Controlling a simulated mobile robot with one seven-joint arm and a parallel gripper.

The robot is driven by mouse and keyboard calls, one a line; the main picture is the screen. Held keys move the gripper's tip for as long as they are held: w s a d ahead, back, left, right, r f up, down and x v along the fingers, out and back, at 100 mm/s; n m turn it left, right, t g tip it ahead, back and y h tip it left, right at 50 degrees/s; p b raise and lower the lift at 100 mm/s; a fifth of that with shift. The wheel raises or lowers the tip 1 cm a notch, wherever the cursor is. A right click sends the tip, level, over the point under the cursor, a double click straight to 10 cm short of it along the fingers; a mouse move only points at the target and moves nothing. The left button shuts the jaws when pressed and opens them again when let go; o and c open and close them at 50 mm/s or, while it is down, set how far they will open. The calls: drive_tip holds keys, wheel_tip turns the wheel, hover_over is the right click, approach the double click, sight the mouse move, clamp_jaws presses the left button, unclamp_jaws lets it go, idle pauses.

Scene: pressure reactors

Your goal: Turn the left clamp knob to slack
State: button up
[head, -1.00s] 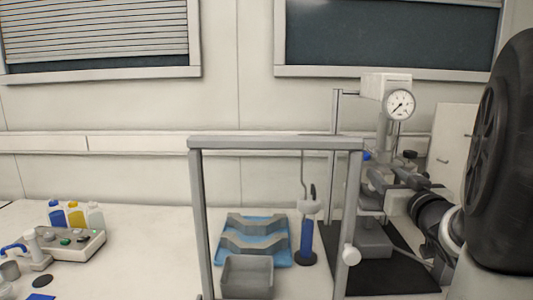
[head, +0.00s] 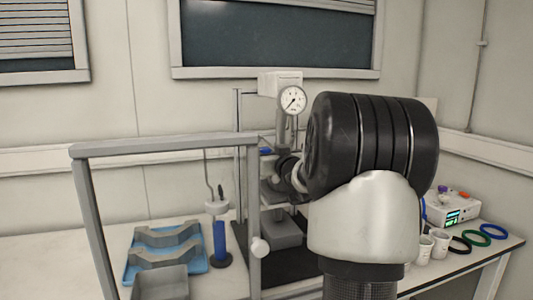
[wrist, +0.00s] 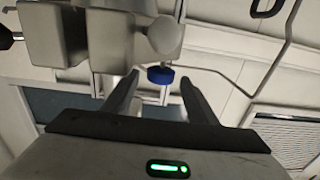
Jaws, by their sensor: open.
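In the wrist view my gripper (wrist: 159,79) has its two fingers apart. A small blue knob (wrist: 160,75) appears in the gap between the fingertips; I cannot tell if either finger touches it. A pale round knob (wrist: 165,35) shows just beyond it, beside grey clamp-like blocks (wrist: 58,32). I cannot tell for sure which of these is the left clamp knob. In the head view the reactor stand (head: 283,232) with its pressure gauge (head: 293,100) is partly covered by my arm. A blue part (head: 265,151) shows at its left side. The gripper's fingers are hidden there.
A grey frame (head: 160,146) with a pale round knob (head: 260,247) stands in front of the stand. Left are a blue tray (head: 134,262), a grey bin (head: 160,284) and a blue cylinder (head: 220,243). A white device (head: 455,210), cups and coloured rings lie right.

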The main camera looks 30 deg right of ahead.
drive_tip(key=c, duration=1.1)
drive_tip(key=shift+o, duration=0.2)
drive_tip(key=shift+r+p, duration=0.15)
drive_tip(key=shift+p, duration=0.25)
